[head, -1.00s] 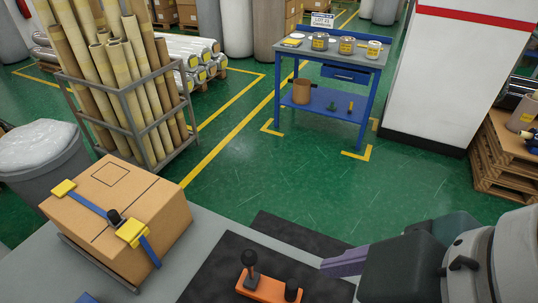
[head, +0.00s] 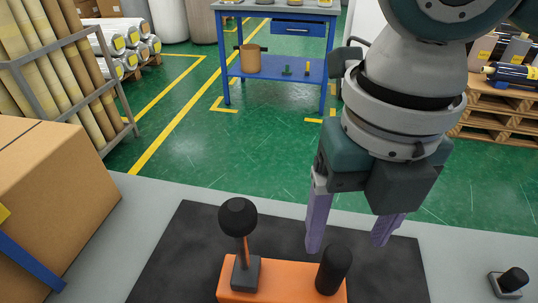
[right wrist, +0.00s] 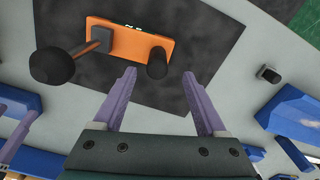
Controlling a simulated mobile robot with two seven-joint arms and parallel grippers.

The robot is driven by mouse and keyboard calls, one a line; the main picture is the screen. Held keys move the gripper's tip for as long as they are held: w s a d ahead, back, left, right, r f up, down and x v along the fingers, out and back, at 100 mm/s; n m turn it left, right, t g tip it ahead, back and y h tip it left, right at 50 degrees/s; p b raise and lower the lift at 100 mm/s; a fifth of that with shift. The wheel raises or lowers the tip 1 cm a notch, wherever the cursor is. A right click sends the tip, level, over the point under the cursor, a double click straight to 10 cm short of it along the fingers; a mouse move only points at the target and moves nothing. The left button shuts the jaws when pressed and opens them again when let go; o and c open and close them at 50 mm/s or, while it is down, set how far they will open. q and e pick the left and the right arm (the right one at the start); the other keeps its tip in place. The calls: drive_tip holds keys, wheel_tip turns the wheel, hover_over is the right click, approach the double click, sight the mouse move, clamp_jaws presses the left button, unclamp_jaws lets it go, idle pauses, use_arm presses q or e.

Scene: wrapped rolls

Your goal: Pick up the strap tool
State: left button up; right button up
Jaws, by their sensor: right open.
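The strap tool (head: 296,282) has an orange body, a lever with a black ball knob and a short black grip. It lies on a dark mat (head: 180,255) at the bottom of the head view, its lower part cut off. In the right wrist view the tool (right wrist: 126,42) lies just beyond the fingertips. My right gripper (head: 347,246) has purple fingers, is open and empty, and points down beside the black-grip end of the tool. No contact shows. A purple part at the wrist view's left edge (right wrist: 18,140) may be my left gripper; its jaw state is unclear.
A cardboard box (head: 60,200) with a blue strap stands at the left on the grey table (head: 460,260). A small black-knobbed item (head: 512,282) sits at the table's right. Beyond are a roll rack (head: 80,90) and a blue bench (head: 275,70).

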sight(343, 253)
wheel_tip(343, 253, down, 4)
drive_tip(key=shift+s+r, duration=0.1)
drive_tip(key=shift+s, duration=0.05)
drive_tip(key=shift+a+f+b, duration=0.15)
drive_tip(key=shift+f+b, duration=0.2)
drive_tip(key=shift+f, duration=2.4)
clamp_jaws()
drive_tip(key=shift+r, duration=0.1)
